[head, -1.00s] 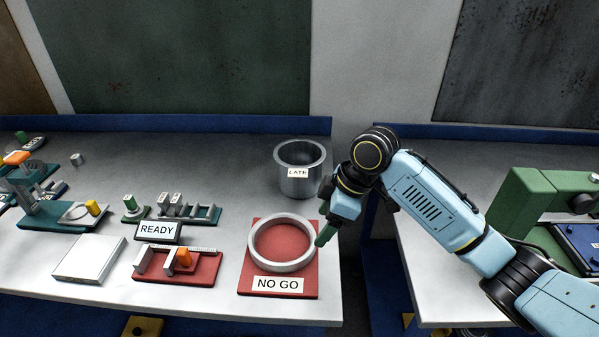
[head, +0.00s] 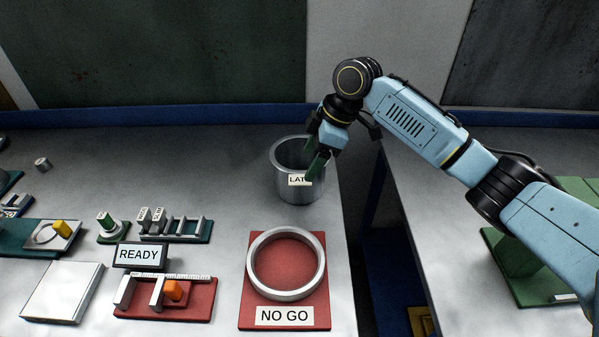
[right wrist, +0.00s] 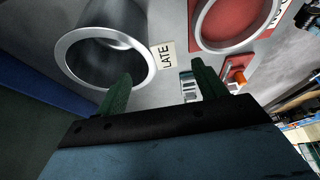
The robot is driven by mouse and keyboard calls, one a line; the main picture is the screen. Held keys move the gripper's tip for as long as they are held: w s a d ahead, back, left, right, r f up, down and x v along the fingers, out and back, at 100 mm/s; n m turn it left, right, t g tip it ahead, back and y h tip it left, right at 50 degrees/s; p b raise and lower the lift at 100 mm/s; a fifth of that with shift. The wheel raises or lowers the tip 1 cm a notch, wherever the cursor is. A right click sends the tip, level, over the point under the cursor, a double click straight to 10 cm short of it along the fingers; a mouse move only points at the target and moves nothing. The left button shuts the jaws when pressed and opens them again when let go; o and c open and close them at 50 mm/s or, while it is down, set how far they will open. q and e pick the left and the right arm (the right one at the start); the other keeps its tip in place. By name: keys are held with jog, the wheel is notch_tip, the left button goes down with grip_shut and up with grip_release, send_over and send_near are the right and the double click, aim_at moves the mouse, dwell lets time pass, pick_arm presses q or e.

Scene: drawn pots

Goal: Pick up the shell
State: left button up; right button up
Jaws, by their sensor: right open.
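The grey metal shell (head: 290,190) is a hollow open-topped cup labelled LATE, upright on the pale bench. It also shows in the right wrist view (right wrist: 72,60), with its wide rim and dark inside. My right gripper (head: 311,163) is open at the shell's right side, its green fingers near the rim. In the right wrist view the gripper (right wrist: 162,72) has one finger overlapping the rim and opening, the other beyond the outer wall by the label. I cannot tell whether either finger touches. My left gripper is not in view.
A metal ring (head: 252,262) lies on a red NO GO plate (head: 318,318) in front. A READY sign (head: 140,255), a red fixture (head: 200,312) and a white block (head: 62,292) stand left. A gap separates the right bench (head: 450,285).

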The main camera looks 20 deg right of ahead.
aim_at(301, 177)
jog(key=shift+w+a+f, duration=0.1)
jog(key=shift+a+f, duration=0.1)
jog(key=shift+f, duration=0.35)
jog(key=x, duration=0.4)
jog(key=shift+a+f, duration=0.2)
jog(key=shift+f, duration=0.15)
jog(key=shift+a+f, duration=0.15)
jog(key=shift+f, duration=0.35)
jog(key=shift+c, duration=0.8)
jog(key=c, duration=1.3)
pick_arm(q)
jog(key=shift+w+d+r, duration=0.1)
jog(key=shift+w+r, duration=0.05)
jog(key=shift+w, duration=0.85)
pick_arm(e)
notch_tip(301, 177, up, 10)
jog(key=shift+r, duration=0.1)
grip_shut()
